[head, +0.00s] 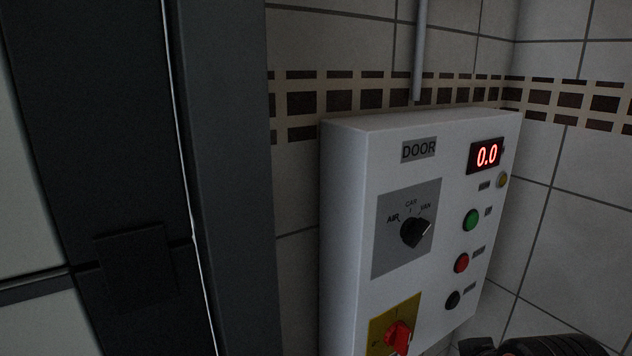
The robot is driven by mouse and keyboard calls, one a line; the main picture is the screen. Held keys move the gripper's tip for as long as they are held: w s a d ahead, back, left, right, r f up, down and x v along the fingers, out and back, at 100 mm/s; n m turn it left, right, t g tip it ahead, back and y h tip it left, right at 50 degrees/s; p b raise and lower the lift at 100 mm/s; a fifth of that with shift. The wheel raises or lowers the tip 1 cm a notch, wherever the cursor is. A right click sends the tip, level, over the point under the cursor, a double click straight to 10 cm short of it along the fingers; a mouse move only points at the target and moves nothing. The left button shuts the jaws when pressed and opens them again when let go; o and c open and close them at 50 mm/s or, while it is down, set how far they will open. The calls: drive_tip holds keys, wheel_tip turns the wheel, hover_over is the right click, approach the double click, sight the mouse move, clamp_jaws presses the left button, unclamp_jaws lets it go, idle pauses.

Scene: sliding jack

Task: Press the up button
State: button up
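A white control box (345,240) marked DOOR hangs on the tiled wall in the head view. On the right of its front is a column of round buttons: a small yellow one (502,180), a green one (471,219), a red one (461,262) and a black one (453,299). Each has a small label beside it, too small to read, so I cannot tell for sure which is the up button. Dark ribbed parts that look like my gripper (535,346) show at the bottom edge, below and right of the buttons, apart from them. The fingertips are not visible.
The box also carries a red 0.0 display (486,155), a black selector knob (415,232) and a red switch (398,337) on a yellow plate. A grey pipe (420,50) runs above it. A dark door frame (225,180) stands at left.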

clamp_jaws()
idle(1.0)
